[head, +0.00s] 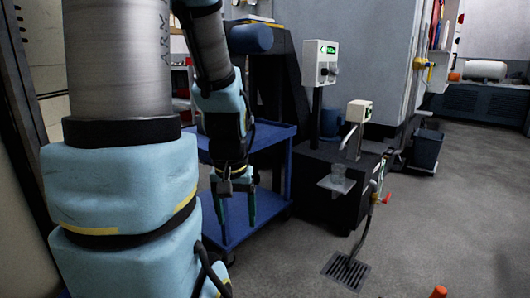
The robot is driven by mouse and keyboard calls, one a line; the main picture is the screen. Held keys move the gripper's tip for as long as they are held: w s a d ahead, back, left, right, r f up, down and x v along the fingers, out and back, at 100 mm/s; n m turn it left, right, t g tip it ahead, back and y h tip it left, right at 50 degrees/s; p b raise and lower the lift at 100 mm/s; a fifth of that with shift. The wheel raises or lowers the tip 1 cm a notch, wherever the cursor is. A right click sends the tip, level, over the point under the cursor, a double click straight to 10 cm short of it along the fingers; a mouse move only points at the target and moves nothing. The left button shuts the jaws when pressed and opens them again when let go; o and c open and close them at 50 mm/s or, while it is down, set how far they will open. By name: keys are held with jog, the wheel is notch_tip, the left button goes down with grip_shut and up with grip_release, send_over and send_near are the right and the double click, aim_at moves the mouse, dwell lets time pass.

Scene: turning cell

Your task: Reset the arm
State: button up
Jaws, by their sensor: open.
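My gripper (236,205) is in the head view, left of centre, at the end of my light blue and grey arm. It points down with its two green-tipped fingers apart, and nothing shows between them. It hangs in front of the blue cart (268,213) as seen from here; the exact gap to the cart I cannot tell. The arm is bent, with its large near links filling the left of the view and hiding what lies behind them.
Right of the gripper stands a dark cabinet (325,180) with a small clear container (341,180) on a bracket. A hose runs to a floor drain (346,271). A dark bin (426,148) stands farther back. Grey floor at the right is mostly clear, with an orange-tipped object (439,292) at the bottom edge.

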notch_tip(320, 180, up, 29)
jog(key=p, duration=2.6)
jog(key=shift+f, duration=0.1)
